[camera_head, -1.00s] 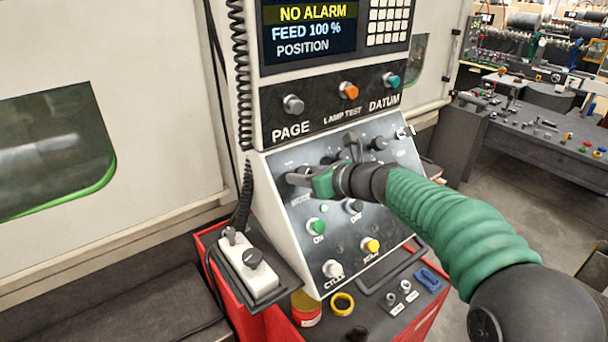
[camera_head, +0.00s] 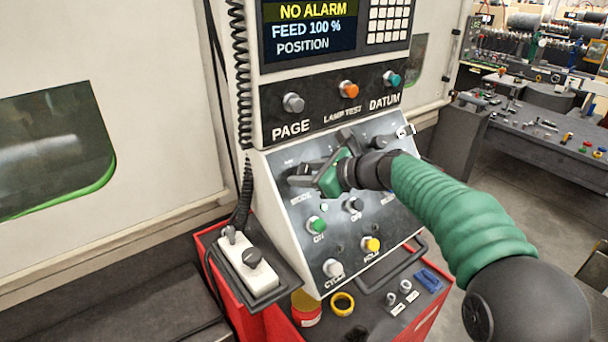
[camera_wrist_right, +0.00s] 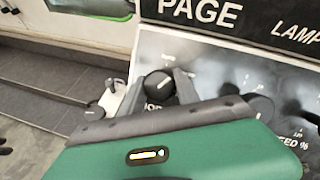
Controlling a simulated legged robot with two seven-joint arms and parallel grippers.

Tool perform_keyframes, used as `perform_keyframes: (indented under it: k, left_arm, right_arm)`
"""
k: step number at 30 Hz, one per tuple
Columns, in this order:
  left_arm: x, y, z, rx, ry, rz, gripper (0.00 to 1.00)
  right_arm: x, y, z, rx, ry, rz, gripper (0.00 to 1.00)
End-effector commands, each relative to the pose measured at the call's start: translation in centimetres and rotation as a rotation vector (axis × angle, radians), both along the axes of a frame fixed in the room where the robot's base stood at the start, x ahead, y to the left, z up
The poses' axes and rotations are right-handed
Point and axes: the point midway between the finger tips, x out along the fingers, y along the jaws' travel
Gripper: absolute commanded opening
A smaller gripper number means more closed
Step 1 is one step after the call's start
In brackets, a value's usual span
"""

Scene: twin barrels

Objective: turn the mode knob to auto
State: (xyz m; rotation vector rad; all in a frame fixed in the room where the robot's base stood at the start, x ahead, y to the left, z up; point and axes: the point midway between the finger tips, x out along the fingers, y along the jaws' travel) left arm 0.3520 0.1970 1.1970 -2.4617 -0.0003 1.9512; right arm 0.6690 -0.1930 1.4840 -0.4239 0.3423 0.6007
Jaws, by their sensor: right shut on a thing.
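The mode knob (camera_wrist_right: 158,86) is a round black knob with a white pointer line; in the right wrist view the line slants up to the right. Its label below is partly covered. My right gripper (camera_wrist_right: 163,90) is shut on the knob, one finger on each side of it. In the head view my right gripper (camera_head: 304,173) reaches the upper left of the sloped control panel (camera_head: 290,232), and its fingers and green body largely hide the knob and its markings. I cannot read the auto mark. My left gripper is not in view.
Another black knob (camera_wrist_right: 259,106) is right of the gripper. A white box (camera_head: 250,270) stands at lower left.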

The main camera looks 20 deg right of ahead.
Motion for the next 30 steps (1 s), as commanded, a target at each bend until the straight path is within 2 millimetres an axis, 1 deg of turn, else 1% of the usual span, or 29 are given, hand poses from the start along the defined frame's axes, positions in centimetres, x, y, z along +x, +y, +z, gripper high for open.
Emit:
perform_keyframes:
  k: [15,21,30]
  left_arm:
    - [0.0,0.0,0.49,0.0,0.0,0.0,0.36]
    - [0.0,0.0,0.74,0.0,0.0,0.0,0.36]
    - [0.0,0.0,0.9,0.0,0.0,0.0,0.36]
  right_arm:
    - [0.01,-0.01,0.01,-0.34,-0.117,0.284,0.0]
    - [-0.01,0.01,-0.01,-0.429,-0.148,0.358,0.0]
    - [-0.03,0.02,-0.13,-0.494,-0.169,0.412,0.0]
